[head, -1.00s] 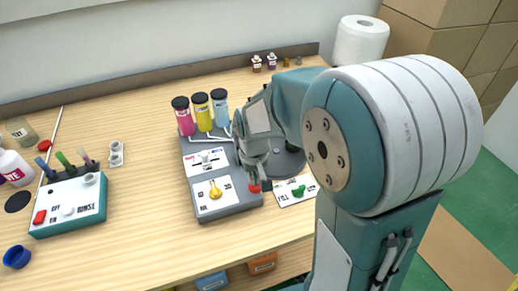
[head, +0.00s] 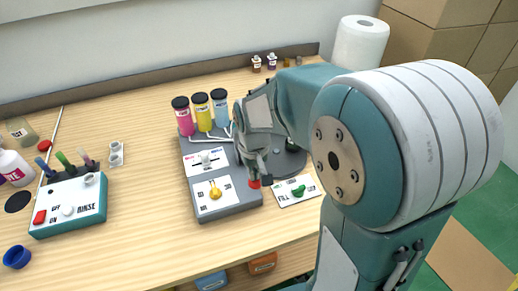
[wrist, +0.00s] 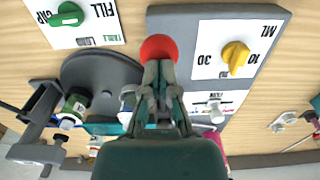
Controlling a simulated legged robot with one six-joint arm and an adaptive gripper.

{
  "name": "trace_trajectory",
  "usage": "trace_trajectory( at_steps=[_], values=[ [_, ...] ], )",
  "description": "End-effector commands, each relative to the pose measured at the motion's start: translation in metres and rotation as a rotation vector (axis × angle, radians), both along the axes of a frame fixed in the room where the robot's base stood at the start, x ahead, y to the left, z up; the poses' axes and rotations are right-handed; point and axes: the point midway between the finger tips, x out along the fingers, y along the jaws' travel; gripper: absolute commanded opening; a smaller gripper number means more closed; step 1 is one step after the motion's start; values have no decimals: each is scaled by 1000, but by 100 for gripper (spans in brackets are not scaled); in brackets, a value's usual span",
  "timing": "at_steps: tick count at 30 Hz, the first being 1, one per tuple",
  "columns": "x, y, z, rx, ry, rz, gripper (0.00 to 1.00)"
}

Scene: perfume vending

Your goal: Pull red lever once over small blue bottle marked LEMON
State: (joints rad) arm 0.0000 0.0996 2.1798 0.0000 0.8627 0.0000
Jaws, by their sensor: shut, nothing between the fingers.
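The red lever's round knob (head: 254,184) is at the front right of the grey dispenser (head: 232,208). In the wrist view the red knob (wrist: 158,48) lies just beyond my fingertips. My gripper (head: 260,176) is shut and empty, pointing down right at the knob; it also shows in the wrist view (wrist: 160,68). I cannot tell whether it touches the knob. A dark round platform (wrist: 98,72) lies beside the dispenser, with a small dark green item (wrist: 76,106) on or near it. I cannot make out a blue bottle marked LEMON; my arm hides part of that area.
Pink (head: 183,116), yellow (head: 202,112) and light blue (head: 220,108) bottles stand at the dispenser's back. A yellow dial (wrist: 236,56) is on its panel. A FILL card with a green knob (head: 298,190) lies to the right. A RINSE box (head: 68,228) stands left.

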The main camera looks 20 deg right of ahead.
Motion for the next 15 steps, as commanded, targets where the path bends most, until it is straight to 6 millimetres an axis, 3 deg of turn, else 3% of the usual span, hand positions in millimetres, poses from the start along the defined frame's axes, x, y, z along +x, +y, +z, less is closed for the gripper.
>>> trace_trajectory(
  at_steps=[15],
  values=[
    [1,0,36,0,-3,0,0]
  ],
)
